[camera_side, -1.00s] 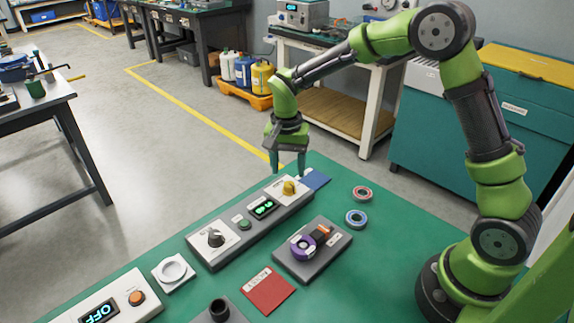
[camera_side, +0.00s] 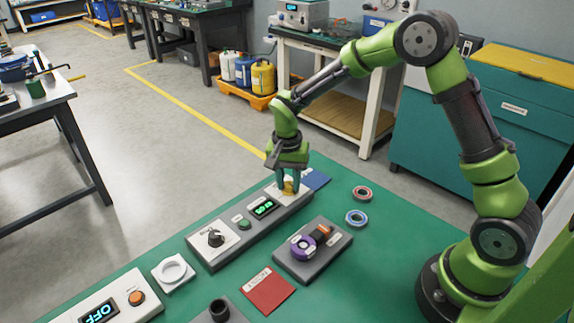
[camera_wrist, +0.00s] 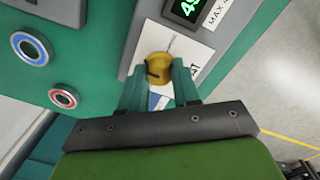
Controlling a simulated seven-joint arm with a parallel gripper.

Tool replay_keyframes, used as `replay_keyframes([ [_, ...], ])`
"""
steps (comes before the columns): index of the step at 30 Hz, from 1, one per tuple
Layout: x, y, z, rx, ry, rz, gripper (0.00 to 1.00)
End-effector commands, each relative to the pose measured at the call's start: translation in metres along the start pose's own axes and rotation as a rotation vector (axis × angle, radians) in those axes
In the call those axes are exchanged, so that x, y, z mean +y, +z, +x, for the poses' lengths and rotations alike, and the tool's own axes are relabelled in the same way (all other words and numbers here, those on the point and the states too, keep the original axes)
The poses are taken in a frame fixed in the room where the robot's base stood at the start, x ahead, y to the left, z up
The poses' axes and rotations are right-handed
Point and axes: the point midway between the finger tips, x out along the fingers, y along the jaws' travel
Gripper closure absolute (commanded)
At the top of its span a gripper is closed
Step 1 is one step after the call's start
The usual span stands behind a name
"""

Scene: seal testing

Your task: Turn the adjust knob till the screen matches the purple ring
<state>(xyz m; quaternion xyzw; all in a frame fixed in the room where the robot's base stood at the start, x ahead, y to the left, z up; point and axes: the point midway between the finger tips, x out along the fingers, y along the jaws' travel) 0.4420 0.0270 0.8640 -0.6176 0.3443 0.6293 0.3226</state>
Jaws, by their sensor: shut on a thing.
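The yellow adjust knob (camera_side: 288,187) sits at the far right end of the grey control box (camera_side: 215,262). My gripper (camera_side: 288,182) has come down over it and is shut on it. In the wrist view the knob (camera_wrist: 157,72) shows between the two green fingers (camera_wrist: 160,90), with a dark mark on its face. The green-lit screen (camera_side: 263,208) is beside the knob; its digits are too small to read surely, and the wrist view shows only part of it (camera_wrist: 188,8). The purple ring (camera_side: 303,247) lies on a dark grey block, next to an orange-and-black part.
A black knob (camera_side: 215,238) and green button (camera_side: 244,224) share the control box. A blue ring (camera_side: 356,218) and a red ring (camera_side: 362,193) lie on the green table. A red card (camera_side: 268,290), a white round holder (camera_side: 173,271) and an OFF display (camera_side: 100,312) are nearer the front.

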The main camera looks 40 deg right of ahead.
Motion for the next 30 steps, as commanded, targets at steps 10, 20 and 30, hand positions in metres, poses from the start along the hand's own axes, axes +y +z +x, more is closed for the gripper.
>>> replay_keyframes([
  [10, 0.0, -0.0001, -0.0006, 0.002, 0.0, -0.035, 0.99],
  [20, 0.0002, -0.0004, -0.001, 0.01, -0.001, -0.242, 0.99],
  [30, 0.0006, 0.0001, -0.0012, 0.021, 0.0, -0.563, 0.99],
])
